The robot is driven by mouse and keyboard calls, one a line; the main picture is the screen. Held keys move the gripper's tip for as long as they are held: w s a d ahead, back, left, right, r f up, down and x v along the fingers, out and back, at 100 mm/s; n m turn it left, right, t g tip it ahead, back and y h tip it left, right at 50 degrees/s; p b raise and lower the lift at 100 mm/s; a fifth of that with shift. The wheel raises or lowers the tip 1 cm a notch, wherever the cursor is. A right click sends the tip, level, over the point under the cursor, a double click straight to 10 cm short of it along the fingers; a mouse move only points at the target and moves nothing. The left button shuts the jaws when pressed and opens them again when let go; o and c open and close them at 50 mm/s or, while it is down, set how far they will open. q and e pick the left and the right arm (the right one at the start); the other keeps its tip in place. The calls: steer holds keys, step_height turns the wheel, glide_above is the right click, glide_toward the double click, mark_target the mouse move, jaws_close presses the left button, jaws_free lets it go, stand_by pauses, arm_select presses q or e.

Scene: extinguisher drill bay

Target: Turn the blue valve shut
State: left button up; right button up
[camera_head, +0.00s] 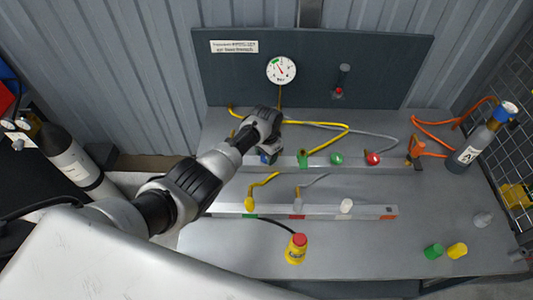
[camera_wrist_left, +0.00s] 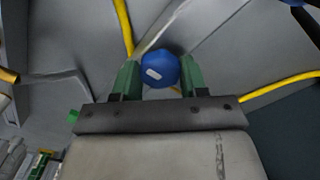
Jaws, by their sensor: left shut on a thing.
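The blue valve (camera_wrist_left: 160,72) is a round blue knob with a pale mark on its face. In the left wrist view it sits between the two green fingers of my left gripper (camera_wrist_left: 158,80), which is shut on it. In the head view only a bit of blue (camera_head: 265,158) shows below my left gripper (camera_head: 268,152), at the left end of the back rail. My wrist hides most of the valve there. My right gripper is not in view.
Green (camera_head: 337,159) and red (camera_head: 373,159) knobs stand along the back rail (camera_head: 320,164). Yellow, grey and orange hoses cross the bench. A pressure gauge (camera_head: 281,70) hangs on the dark panel. A gas cylinder (camera_head: 474,143) leans at right.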

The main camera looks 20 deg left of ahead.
arm_select(q)
steer(key=shift+w+r, duration=0.1)
stand_by(0.3)
steer(key=o, duration=0.9)
steer(key=shift+o, duration=0.2)
step_height(320, 180, up, 11)
steer(key=shift+f, duration=0.2)
